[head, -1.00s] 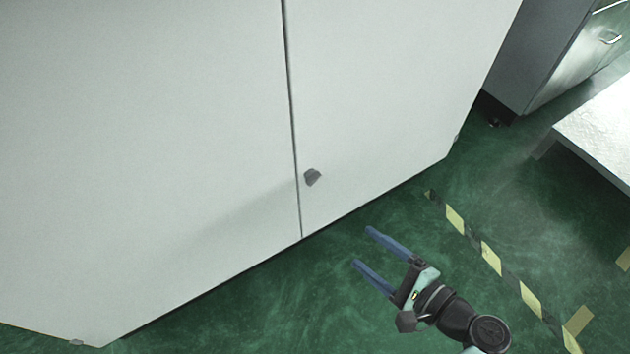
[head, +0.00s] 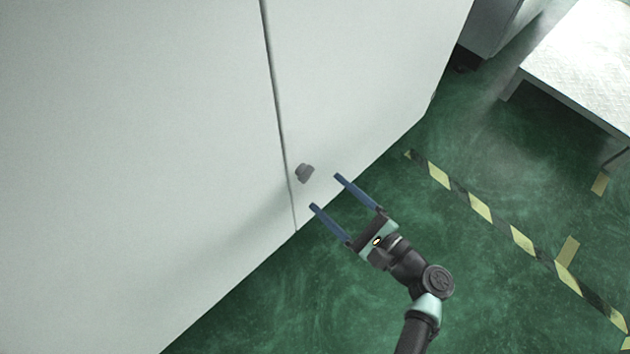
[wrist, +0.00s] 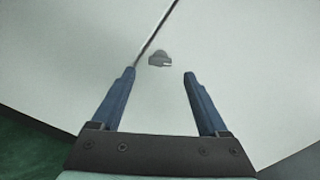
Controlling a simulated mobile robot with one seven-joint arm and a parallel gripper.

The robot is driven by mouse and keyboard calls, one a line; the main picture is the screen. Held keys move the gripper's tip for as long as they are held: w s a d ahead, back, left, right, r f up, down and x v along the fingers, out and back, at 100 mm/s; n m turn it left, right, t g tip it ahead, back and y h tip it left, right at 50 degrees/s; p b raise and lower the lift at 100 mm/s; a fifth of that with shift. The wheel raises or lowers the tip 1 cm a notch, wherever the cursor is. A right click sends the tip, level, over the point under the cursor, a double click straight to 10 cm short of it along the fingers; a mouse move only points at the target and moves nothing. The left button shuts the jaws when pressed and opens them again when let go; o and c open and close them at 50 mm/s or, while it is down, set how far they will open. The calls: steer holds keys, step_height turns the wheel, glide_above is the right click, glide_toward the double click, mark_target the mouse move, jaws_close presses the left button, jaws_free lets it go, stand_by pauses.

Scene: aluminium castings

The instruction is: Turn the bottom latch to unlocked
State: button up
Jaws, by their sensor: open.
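The bottom latch (head: 304,173) is a small grey knob low on the white cabinet's right door (head: 360,80), just right of the seam between the doors. My gripper (head: 326,193) is open and empty, below and to the right of the latch, with its two blue fingers pointing toward it. In the wrist view the latch (wrist: 160,59) lies ahead of the fingertips, between their lines and a little left of the middle. The fingers (wrist: 159,73) do not appear to touch it. I cannot tell the latch's lock state.
The left door (head: 130,150) is shut flush beside the right one. The green floor (head: 500,280) is open to the right, with yellow-black tape (head: 480,207) on it. A white table (head: 580,60) stands at the upper right, near a grey cabinet (head: 490,25).

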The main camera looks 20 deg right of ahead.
mark_target(309, 177)
steer(key=b+x, duration=0.1)
steer(key=x, duration=0.4)
jaws_close()
stand_by(0.3)
